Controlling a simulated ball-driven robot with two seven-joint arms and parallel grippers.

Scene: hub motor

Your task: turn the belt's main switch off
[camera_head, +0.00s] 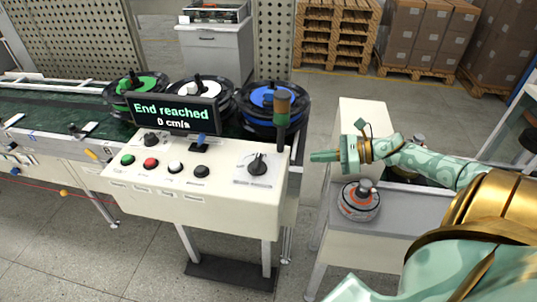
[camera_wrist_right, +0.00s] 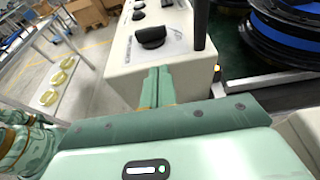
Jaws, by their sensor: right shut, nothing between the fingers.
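The main switch (camera_head: 258,163) is a black rotary knob on a pale plate at the right end of the cream control panel (camera_head: 225,210). In the head view its grip looks close to upright; I cannot read its marked position. The knob also shows in the right wrist view (camera_wrist_right: 151,37), just beyond my fingertips. My right gripper (camera_head: 316,157) is shut and empty, to the right of the panel and pointing left towards the knob. Its closed green fingers also show in the wrist view (camera_wrist_right: 157,80); they look apart from the knob. My left gripper is out of view.
A display (camera_head: 173,114) reads "End reached, 0 cm/s". Several push buttons and a smaller knob (camera_head: 151,139) sit left of the switch. A signal post (camera_head: 282,115) rises behind the switch. A grey side table (camera_head: 345,232) bears a round orange-and-grey part (camera_head: 359,203).

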